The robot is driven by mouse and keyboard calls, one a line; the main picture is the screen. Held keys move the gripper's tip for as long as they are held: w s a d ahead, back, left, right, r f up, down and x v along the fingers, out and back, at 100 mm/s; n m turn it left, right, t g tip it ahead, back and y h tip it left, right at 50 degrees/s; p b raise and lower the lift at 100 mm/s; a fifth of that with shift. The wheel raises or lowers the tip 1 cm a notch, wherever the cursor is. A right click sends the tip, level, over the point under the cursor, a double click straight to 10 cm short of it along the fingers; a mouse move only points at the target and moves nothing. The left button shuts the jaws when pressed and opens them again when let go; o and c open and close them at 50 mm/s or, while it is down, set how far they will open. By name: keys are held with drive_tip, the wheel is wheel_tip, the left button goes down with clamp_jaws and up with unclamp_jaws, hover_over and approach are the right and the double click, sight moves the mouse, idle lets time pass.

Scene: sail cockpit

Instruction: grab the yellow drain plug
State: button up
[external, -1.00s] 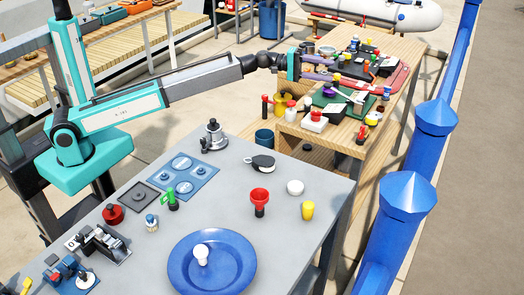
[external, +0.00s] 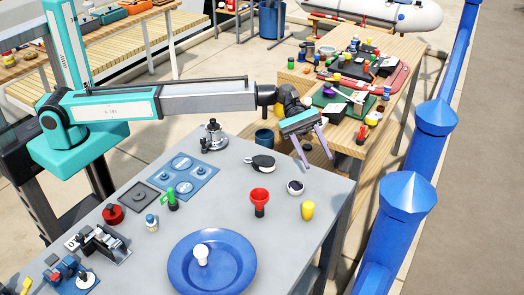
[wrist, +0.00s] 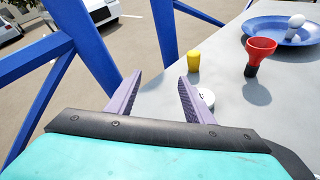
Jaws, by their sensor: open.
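The yellow drain plug (external: 308,210) is a small yellow cylinder standing upright on the grey table, near its right edge. In the wrist view the yellow plug (wrist: 194,61) stands beyond the fingertips. My gripper (external: 312,160) is open and empty, with two purple fingers angled down above the table's far right part. In the wrist view the fingertips (wrist: 160,80) lie short of the plug and apart from it.
A white round piece (external: 295,187) sits below the fingers, partly hidden by one in the wrist view. A red-and-black funnel-shaped piece (external: 260,202) stands left of the plug. A blue plate (external: 240,280) lies in front. Blue railing posts (external: 400,215) rise beyond the table's right edge.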

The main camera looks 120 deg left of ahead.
sight(309, 213)
drive_tip(key=d+g, duration=0.1)
drive_tip(key=d, duration=0.1)
drive_tip(key=d+f+n+h, duration=0.1)
drive_tip(key=d, duration=0.2)
drive_tip(key=d+g+p, duration=0.1)
drive_tip(key=d, duration=0.2)
drive_tip(key=shift+s+d+f+n+g, duration=0.1)
drive_tip(key=shift+d+f+n+g, duration=0.2)
drive_tip(key=shift+f, duration=0.1)
drive_tip(key=shift+a, duration=0.1)
drive_tip(key=shift+h, duration=0.3)
drive_tip(key=shift+p+x, duration=0.6)
drive_tip(key=shift+x, duration=3.7)
drive_tip(key=shift+p+x, duration=0.65)
drive_tip(key=shift+x, duration=1.95)
drive_tip(key=shift+a, duration=0.1)
drive_tip(key=c, duration=1.1)
drive_tip(key=shift+r, duration=0.15)
